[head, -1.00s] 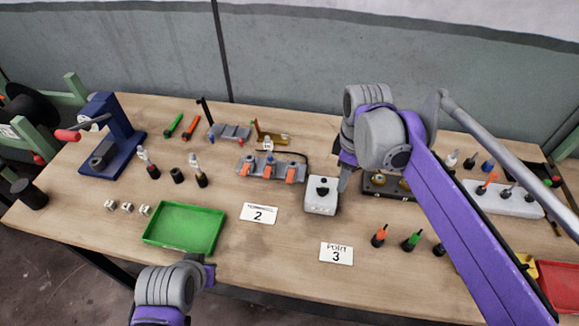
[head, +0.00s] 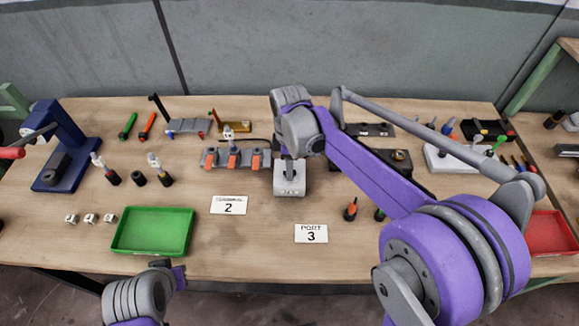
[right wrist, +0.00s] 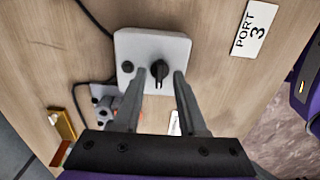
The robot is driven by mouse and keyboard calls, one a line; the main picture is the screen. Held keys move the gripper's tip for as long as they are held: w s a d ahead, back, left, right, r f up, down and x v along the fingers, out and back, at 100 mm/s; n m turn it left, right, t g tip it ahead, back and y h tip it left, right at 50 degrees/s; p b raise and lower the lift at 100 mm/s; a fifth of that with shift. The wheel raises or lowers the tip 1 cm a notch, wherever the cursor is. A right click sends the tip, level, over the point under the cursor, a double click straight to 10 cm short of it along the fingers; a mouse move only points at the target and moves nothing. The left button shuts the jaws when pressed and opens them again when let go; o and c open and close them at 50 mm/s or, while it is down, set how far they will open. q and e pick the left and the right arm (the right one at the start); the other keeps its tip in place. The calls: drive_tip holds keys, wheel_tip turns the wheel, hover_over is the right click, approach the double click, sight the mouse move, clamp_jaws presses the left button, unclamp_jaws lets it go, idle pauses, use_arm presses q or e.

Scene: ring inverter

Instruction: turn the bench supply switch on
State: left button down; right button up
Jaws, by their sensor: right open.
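The bench supply (head: 289,187) is a small white box on the middle of the table, partly hidden by my right gripper in the head view. In the right wrist view its white top (right wrist: 178,47) carries a black switch knob (right wrist: 160,68) with a pointer and a smaller black button (right wrist: 127,67). My right gripper (head: 288,167) is over the box, pointing down. In the right wrist view its open fingers (right wrist: 160,76) stand on either side of the knob, with gaps visible. My left gripper (head: 168,268) is at the table's front edge, its fingers unclear.
A grey fixture with orange clamps (head: 232,159) stands just left of the box. A dark case (head: 372,161) is to its right. Cards marked 2 (head: 229,205) and 3 (head: 311,234) and a green tray (head: 153,232) lie in front. A black cable (right wrist: 92,18) runs by the box.

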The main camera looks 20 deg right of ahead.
drive_tip(key=shift+f, duration=0.2)
drive_tip(key=shift+c, duration=0.2)
clamp_jaws()
